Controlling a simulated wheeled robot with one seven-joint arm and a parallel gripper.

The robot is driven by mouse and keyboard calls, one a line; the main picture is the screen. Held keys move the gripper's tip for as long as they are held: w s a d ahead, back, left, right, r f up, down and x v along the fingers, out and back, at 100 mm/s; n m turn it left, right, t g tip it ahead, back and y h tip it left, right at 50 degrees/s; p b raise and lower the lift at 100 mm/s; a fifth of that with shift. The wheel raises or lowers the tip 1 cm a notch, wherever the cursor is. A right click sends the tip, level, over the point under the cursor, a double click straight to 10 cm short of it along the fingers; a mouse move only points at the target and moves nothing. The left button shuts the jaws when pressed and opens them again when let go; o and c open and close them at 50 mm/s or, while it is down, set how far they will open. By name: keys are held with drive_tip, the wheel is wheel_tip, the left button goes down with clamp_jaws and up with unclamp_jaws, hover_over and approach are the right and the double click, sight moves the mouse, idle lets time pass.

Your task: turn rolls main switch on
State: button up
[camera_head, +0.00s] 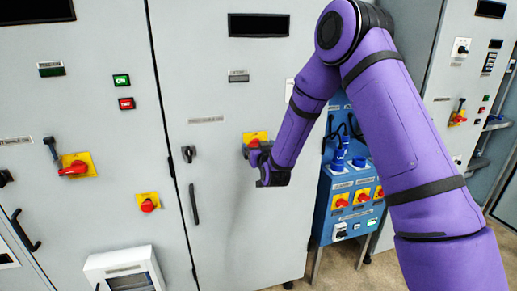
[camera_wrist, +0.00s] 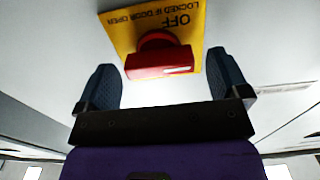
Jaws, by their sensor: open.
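A red rotary switch (camera_head: 253,143) on a yellow plate (camera_head: 256,135) is on the middle grey cabinet door, partly hidden by my gripper (camera_head: 264,165). In the wrist view, the red knob (camera_wrist: 158,58) and yellow plate (camera_wrist: 125,28) are close ahead. The plate reads "OFF" and "LOCKED IF DOOR OPEN", upside down in this view. My gripper (camera_wrist: 160,62) is open, with one dark finger on each side of the knob and visible gaps between. It is not closed on the knob. The label naming this switch is too small to read.
The left cabinet has other red-on-yellow switches (camera_head: 76,165) (camera_head: 148,202) and green and red buttons (camera_head: 121,80). A black door handle (camera_head: 194,204) is left of my gripper. A blue socket box (camera_head: 347,205) stands to its right. The door below is clear.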

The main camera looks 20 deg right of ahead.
drive_tip(key=shift+c, duration=0.4)
drive_tip(key=c, duration=0.9)
drive_tip(key=shift+o, duration=0.2)
drive_tip(key=shift+m, duration=0.3)
drive_tip(key=shift+d+f+m, duration=0.15)
drive_tip(key=shift+m, duration=4.2)
drive_tip(key=shift+d+f+m, duration=0.1)
drive_tip(key=shift+m, duration=4.25)
